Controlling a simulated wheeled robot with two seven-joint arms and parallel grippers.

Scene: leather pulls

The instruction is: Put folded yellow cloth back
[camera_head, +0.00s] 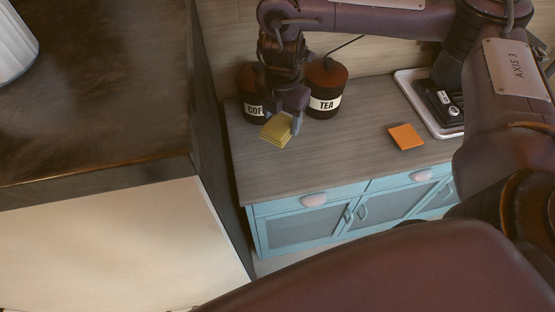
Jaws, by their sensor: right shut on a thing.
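The folded yellow cloth (276,130) is a small square stack, held over the left part of the wooden counter top (350,151). My right gripper (287,118) points down from above and is shut on the cloth. I cannot tell whether the cloth touches the counter or hangs a little above it. The gripper covers part of the cloth's far side. The left gripper does not show.
A folded orange cloth (406,137) lies to the right. A white tray (409,88) holds a black device. Blue drawers (325,197) are below.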

